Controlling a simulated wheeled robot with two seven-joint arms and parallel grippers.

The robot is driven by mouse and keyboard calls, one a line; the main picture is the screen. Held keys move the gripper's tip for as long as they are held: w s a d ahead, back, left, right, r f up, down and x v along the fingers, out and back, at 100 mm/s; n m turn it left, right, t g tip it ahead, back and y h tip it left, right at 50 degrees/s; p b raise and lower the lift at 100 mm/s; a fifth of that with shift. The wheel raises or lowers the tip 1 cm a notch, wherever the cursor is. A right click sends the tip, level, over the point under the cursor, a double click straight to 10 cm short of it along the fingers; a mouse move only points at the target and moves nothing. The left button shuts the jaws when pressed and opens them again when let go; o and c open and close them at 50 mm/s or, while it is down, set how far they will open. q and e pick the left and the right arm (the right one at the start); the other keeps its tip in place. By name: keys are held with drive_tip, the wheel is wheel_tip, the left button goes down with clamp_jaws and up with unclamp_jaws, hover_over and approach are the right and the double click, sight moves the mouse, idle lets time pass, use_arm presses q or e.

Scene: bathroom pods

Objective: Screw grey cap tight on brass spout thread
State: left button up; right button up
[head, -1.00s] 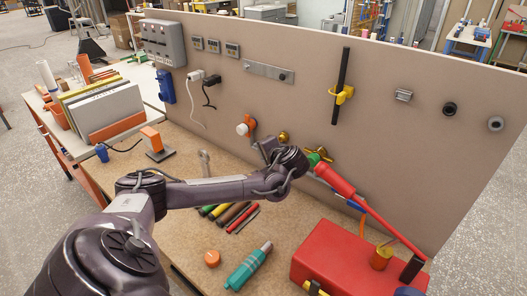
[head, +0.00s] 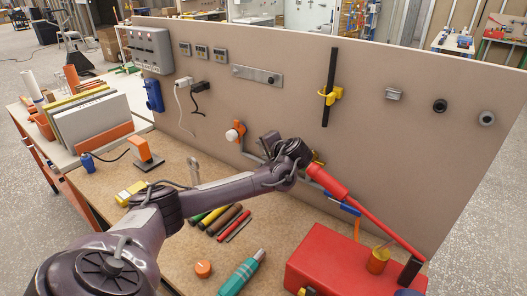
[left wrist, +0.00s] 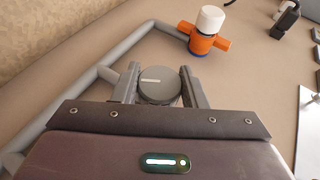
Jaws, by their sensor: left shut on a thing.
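The grey cap (left wrist: 160,86), round with a white line on its face, sits between the two fingers of my left gripper (left wrist: 161,90) in the left wrist view. The fingers are shut on it from both sides. In the head view my left gripper (head: 268,146) is close to the upright board, and I cannot make out the cap there. The brass spout thread does not show; whether the cap touches it I cannot tell. A bit of brass fitting (head: 318,157) shows just past my wrist. My right gripper is not in view.
An orange valve with a white knob (left wrist: 207,38) is on the board beside the gripper. A grey pipe (left wrist: 95,80) runs close by.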

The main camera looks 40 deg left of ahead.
use_arm(q)
drive_tip(key=shift+p, duration=0.3)
idle(0.9)
drive_tip(key=shift+p, duration=0.45)
idle(0.5)
drive_tip(key=shift+p, duration=0.35)
drive_tip(key=shift+w+b, duration=0.4)
drive_tip(key=shift+w, duration=0.1)
drive_tip(key=shift+w+a, duration=0.1)
drive_tip(key=shift+w, duration=0.2)
drive_tip(key=shift+w+b, duration=0.3)
drive_tip(key=shift+b, duration=0.1)
